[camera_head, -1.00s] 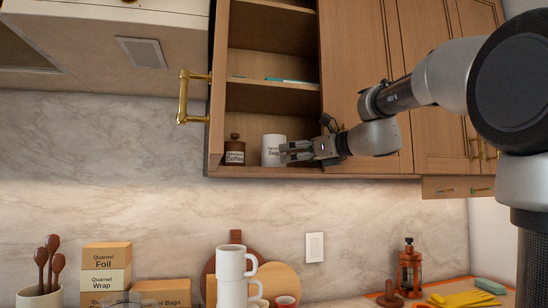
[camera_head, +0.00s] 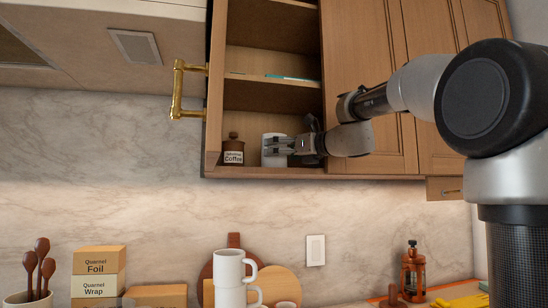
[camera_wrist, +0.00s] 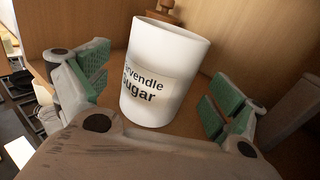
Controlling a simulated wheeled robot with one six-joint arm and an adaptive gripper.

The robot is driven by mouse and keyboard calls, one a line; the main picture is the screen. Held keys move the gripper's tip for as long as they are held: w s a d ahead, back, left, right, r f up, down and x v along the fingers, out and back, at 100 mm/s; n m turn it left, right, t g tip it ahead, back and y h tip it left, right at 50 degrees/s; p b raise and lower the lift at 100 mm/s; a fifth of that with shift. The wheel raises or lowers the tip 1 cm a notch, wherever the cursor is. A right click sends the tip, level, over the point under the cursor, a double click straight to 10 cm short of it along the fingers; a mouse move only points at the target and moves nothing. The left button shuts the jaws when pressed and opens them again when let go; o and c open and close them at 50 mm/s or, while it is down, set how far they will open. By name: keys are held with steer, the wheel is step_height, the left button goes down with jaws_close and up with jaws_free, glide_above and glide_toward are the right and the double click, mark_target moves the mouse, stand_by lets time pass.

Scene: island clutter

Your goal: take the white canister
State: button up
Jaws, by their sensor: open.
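The white canister (camera_head: 268,160) stands upright on the bottom shelf of the open wall cabinet. In the wrist view the canister (camera_wrist: 163,72) has a label ending in "Sugar" and stands between the finger pads. My gripper (camera_head: 282,145) reaches in from the right and covers part of the canister in the head view. In the wrist view my gripper (camera_wrist: 155,95) is open, with a green-padded finger on each side of the canister and a visible gap on both sides.
A brown coffee jar (camera_head: 233,150) stands just left of the canister on the shelf. The open door with its brass handle (camera_head: 177,90) is at the left.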

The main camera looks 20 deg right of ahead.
steer(key=shift+x, duration=1.5)
steer(key=c, duration=1.3)
steer(key=shift+c, duration=0.3)
steer(key=shift+r, duration=0.1)
